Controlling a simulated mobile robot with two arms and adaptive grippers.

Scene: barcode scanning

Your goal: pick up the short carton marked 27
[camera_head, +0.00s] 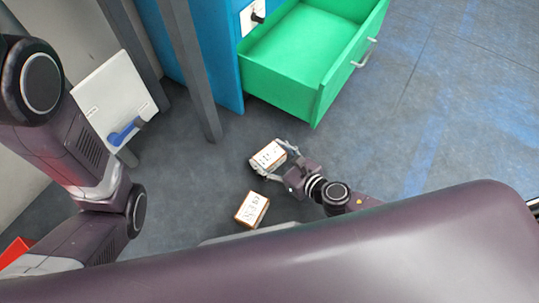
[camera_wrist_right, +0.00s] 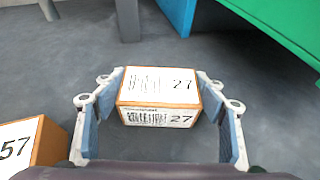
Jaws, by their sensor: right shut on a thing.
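The short carton marked 27 (camera_wrist_right: 158,90) is a brown box with white labels bearing a barcode and the number 27. It is between the fingers of my right gripper (camera_wrist_right: 160,108), which is shut on its two sides. In the head view the carton (camera_head: 268,156) shows at the end of my right gripper (camera_head: 275,160), low over the grey floor. I cannot tell whether it touches the floor. My left arm comes in at the left of the head view, but its gripper is not in view.
A second carton marked 57 (camera_wrist_right: 28,145) lies close by on the floor and shows in the head view (camera_head: 252,210). A green drawer (camera_head: 315,75) stands open from a blue cabinet (camera_head: 212,60). A grey post (camera_head: 192,70) stands behind the cartons. Floor at right is clear.

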